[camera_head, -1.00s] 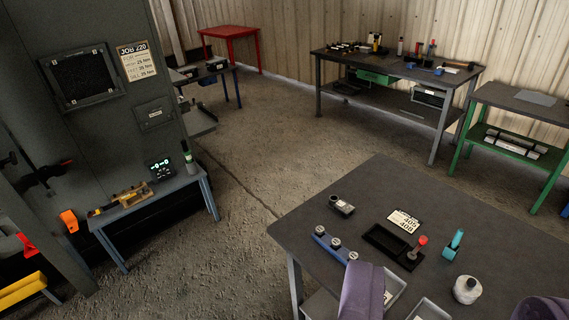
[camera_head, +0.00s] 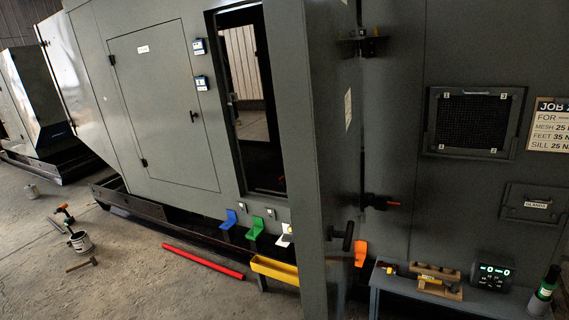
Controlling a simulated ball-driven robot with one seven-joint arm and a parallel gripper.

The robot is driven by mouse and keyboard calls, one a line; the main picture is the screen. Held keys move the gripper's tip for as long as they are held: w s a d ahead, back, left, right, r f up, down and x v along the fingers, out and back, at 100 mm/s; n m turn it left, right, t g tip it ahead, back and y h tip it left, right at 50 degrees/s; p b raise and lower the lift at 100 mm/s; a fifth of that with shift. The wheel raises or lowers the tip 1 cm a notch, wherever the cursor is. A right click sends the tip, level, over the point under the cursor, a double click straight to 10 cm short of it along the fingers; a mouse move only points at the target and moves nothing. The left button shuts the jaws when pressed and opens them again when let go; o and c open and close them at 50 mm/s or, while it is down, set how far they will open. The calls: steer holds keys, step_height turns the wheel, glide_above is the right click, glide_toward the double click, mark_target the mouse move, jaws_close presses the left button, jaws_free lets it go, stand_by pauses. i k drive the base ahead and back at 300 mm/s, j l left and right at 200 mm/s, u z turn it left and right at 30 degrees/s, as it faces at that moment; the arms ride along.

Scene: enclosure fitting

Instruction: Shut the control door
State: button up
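A grey door leaf (camera_head: 312,150) stands open in the middle of the view, swung out from the grey enclosure and seen nearly edge-on. I take it to be the control door, though no label naming it is readable. A black handle (camera_head: 342,237) is low on its right-hand face. Dark hinge-like fittings (camera_head: 364,46) show high and low along its right side. Left of the leaf is a tall, dark-framed opening (camera_head: 250,100), with a pale corrugated wall visible through it. The leaf hides part of the enclosure front. My gripper is not in view.
A closed grey door (camera_head: 160,100) is at left. A yellow trough (camera_head: 275,269) and red bar (camera_head: 203,262) lie low before the enclosure. A small bench (camera_head: 400,283) with tools stands right of the leaf.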

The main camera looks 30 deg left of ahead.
mark_target(314, 46)
steer(key=i+l+u, duration=0.35)
steer(key=i, duration=0.2)
steer(key=i+l+u, duration=0.35)
steer(key=i, duration=0.15)
steer(key=i+l+u, duration=0.4)
steer(key=i+l, duration=0.05)
steer(key=l, duration=0.1)
